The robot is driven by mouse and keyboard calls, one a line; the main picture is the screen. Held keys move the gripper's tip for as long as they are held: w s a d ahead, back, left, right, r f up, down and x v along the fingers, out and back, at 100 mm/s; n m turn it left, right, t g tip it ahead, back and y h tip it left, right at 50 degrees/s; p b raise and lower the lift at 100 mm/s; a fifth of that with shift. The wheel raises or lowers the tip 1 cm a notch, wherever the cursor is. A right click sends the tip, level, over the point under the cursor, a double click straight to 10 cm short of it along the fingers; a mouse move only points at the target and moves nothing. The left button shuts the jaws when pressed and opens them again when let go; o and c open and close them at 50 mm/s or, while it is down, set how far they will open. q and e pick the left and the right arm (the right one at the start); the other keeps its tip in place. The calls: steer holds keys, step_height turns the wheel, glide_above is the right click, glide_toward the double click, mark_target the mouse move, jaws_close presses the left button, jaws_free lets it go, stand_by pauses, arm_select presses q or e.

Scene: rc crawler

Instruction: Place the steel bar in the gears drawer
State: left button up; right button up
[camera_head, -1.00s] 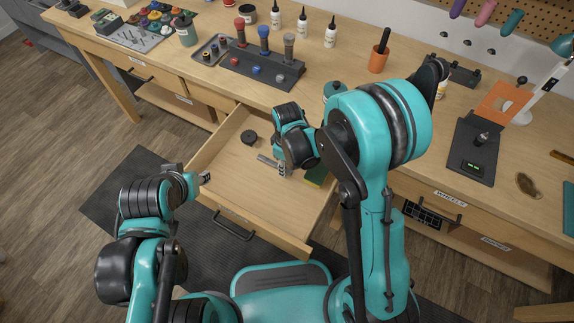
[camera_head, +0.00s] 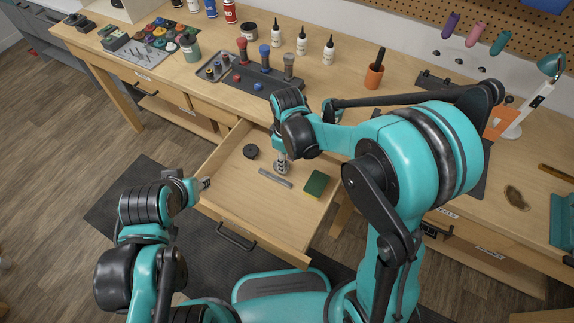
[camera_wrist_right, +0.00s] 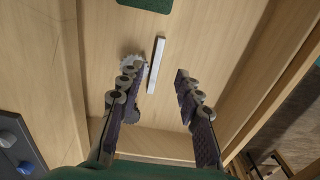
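The steel bar (camera_head: 275,179) is a thin grey strip lying flat on the floor of the open wooden drawer (camera_head: 232,178). My right gripper (camera_head: 281,167) points down into the drawer, just behind the bar. In the right wrist view the two fingers (camera_wrist_right: 155,78) stand apart with nothing held. The bar (camera_wrist_right: 157,62) shows as a pale strip beyond and between the fingertips. A toothed gear (camera_wrist_right: 131,62) lies beside it, partly hidden by the left finger. My left gripper (camera_head: 204,184) is outside the drawer's left side; its finger opening is too small to tell.
A black round part (camera_head: 251,151) and a green and yellow sponge (camera_head: 316,183) also lie in the drawer. Behind it, the bench holds a dark rack (camera_head: 262,85), white bottles and an orange cup (camera_head: 374,76). The drawer's front floor is clear.

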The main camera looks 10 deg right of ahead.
arm_select(q)
steer(key=shift+r, duration=0.2)
arm_select(e)
steer(key=s+d+r+m+t, duration=0.7)
steer(key=s+d+r+m, duration=0.3)
steer(key=s+d+r, duration=0.1)
steer(key=shift+s+d+r+m, duration=0.3)
steer(key=shift+s+r+m, duration=0.15)
steer(key=shift+r, duration=0.85)
arm_select(q)
steer(key=shift+f, duration=0.1)
